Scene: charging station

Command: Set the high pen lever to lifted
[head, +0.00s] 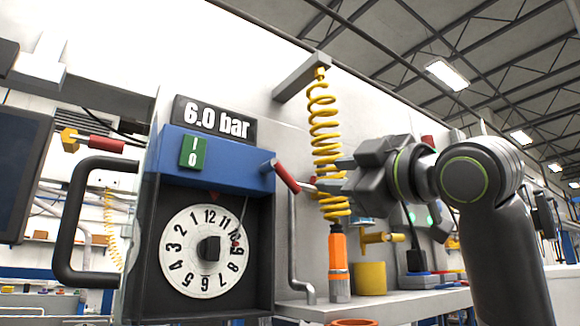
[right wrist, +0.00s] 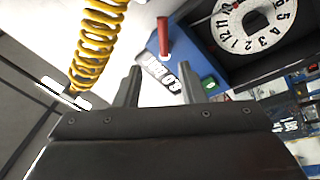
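The pen lever, a red grip (head: 286,177) on a short pivot, sticks out from the upper right side of the blue-topped recorder (head: 217,158) and slants down to the right. It also shows in the right wrist view as a red rod (right wrist: 163,38), ahead of the fingers. My right gripper (head: 334,175) is just right of the lever, pointing left at it. In the right wrist view its two fingers (right wrist: 160,82) stand apart with nothing between them; the rod is beyond the tips. My left gripper is not in view.
A yellow coiled hose (head: 322,110) hangs beside my right gripper, with an orange tool (head: 338,262) below. The recorder has a numbered white dial (head: 190,250), a green switch (head: 193,152) and a black handle (head: 75,220). A shelf (head: 390,304) runs below right.

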